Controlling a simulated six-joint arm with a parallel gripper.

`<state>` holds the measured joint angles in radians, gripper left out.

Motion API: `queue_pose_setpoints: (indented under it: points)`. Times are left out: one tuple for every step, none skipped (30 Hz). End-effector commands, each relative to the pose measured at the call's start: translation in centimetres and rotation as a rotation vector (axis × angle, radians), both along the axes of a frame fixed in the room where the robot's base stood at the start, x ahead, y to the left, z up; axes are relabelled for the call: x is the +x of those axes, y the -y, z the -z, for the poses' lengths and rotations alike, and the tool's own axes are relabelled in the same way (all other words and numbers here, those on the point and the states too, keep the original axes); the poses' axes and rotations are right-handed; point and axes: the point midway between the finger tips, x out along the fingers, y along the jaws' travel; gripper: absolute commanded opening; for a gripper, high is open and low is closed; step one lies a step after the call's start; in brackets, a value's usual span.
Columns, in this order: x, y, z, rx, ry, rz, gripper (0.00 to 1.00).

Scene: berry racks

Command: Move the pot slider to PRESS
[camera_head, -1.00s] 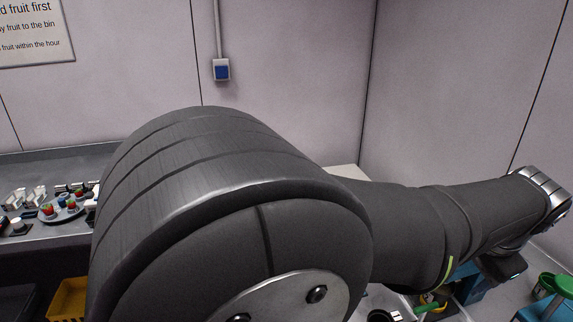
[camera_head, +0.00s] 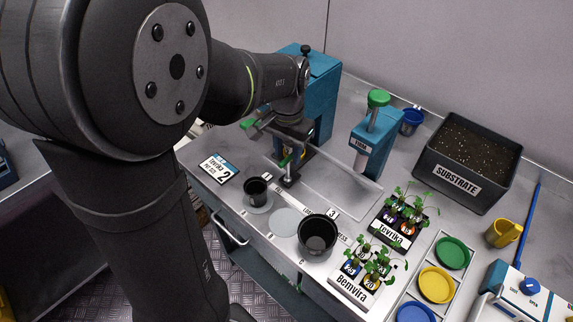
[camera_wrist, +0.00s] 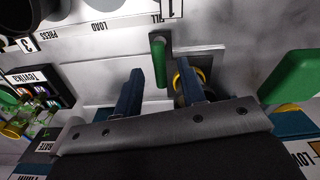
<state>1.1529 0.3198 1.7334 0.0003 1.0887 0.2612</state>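The pot slider's upright green handle (camera_wrist: 158,62) stands on a grey metal plate (camera_wrist: 190,44) in the wrist view. In the head view the green handle (camera_head: 286,160) is at the back-left end of the track, near the tag 1 (camera_head: 268,175). The PRESS label (camera_wrist: 48,33) lies further along the track, past LOAD (camera_wrist: 98,27) and FILL (camera_wrist: 155,18). My gripper (camera_wrist: 160,75) is open, with its two blue fingers apart on either side of the handle. Whether either finger touches the handle, I cannot tell.
A small black pot (camera_head: 256,187) and a larger one (camera_head: 317,236) stand in front. Plant trays (camera_head: 392,238) and a substrate bin (camera_head: 465,155) are to the right. A yellow-rimmed round thing (camera_wrist: 178,82) is behind one finger.

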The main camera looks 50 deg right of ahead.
Motion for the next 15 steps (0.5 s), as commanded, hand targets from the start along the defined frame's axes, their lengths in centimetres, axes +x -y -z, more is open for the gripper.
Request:
queue_pose_setpoints:
  points:
    - [0.0,-0.1,1.2,0.005,-0.002,0.000,0.37]
    - [0.0,-0.1,1.8,0.005,-0.002,0.000,0.37]
    - [0.0,-0.1,2.5,0.004,-0.002,0.000,0.37]
    - [0.0,-0.1,3.0,0.003,0.000,0.000,0.37]
    - [0.0,-0.1,3.4,0.003,0.000,0.000,0.37]
    - [0.0,0.0,4.0,0.003,0.000,0.000,0.37]
    - [0.0,-0.1,4.4,0.004,-0.001,0.000,0.37]
    - [0.0,0.0,4.7,0.003,0.000,0.000,0.37]
    - [0.0,0.0,5.1,0.001,0.000,0.000,0.37]
    - [0.0,0.0,5.3,0.001,0.000,0.000,0.37]
    - [0.0,0.0,5.5,0.001,0.000,0.000,0.37]
    - [0.0,0.0,5.7,0.001,0.001,0.000,0.37]
    - [0.0,0.0,5.8,0.000,0.001,0.000,0.37]
    - [0.0,0.0,5.9,0.000,0.001,0.000,0.37]
    - [0.0,0.0,6.0,-0.001,0.001,0.000,0.37]
